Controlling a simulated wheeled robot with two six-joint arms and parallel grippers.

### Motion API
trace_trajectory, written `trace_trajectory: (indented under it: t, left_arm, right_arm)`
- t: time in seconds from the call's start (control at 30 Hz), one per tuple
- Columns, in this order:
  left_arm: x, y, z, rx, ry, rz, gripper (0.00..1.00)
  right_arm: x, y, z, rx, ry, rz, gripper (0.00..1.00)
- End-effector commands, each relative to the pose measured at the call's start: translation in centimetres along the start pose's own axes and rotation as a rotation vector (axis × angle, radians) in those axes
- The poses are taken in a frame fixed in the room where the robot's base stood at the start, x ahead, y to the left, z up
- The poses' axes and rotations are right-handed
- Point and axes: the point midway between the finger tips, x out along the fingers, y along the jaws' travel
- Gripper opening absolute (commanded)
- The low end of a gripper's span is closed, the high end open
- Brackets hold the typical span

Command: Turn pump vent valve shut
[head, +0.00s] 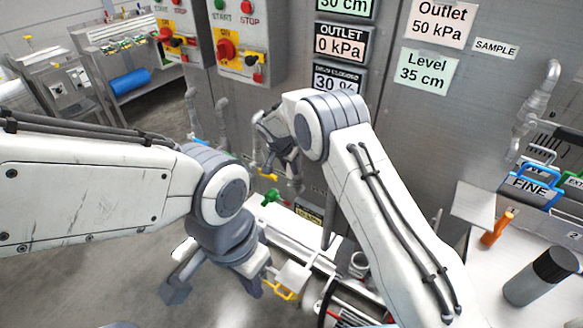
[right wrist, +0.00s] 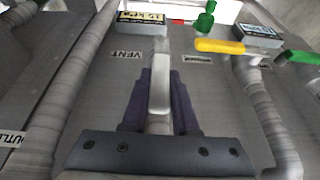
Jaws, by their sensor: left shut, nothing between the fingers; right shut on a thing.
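In the right wrist view a pale grey lever (right wrist: 160,85) stands between my right gripper's purple fingers (right wrist: 158,98), beside a VENT label (right wrist: 125,55) on the grey panel. My right gripper is shut on this lever, which points away from the wrist. In the head view my right gripper (head: 270,165) is in front of the panel and its wrist hides most of the lever. My left gripper (head: 252,286) is shut and empty, low in front of the bench, apart from the valve.
A yellow handle (right wrist: 220,46) and green handles (right wrist: 205,18) on pipes sit close to the right gripper. Control boxes with red knobs (head: 226,49) and displays, one reading outlet 0 kPa (head: 340,43), are on the panel above. A bench with a dark-capped canister (head: 540,277) is at right.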

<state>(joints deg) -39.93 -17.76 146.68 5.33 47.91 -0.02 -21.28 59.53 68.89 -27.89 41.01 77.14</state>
Motion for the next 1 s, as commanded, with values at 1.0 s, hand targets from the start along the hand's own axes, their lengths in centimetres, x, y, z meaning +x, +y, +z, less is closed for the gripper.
trace_trajectory:
  t: [1.0]
  left_arm:
    - [6.5,-0.5,0.4,0.0,0.0,0.0,0.0]
  right_arm:
    - [0.9,2.2,0.3,0.088,-0.004,-0.201,0.0]
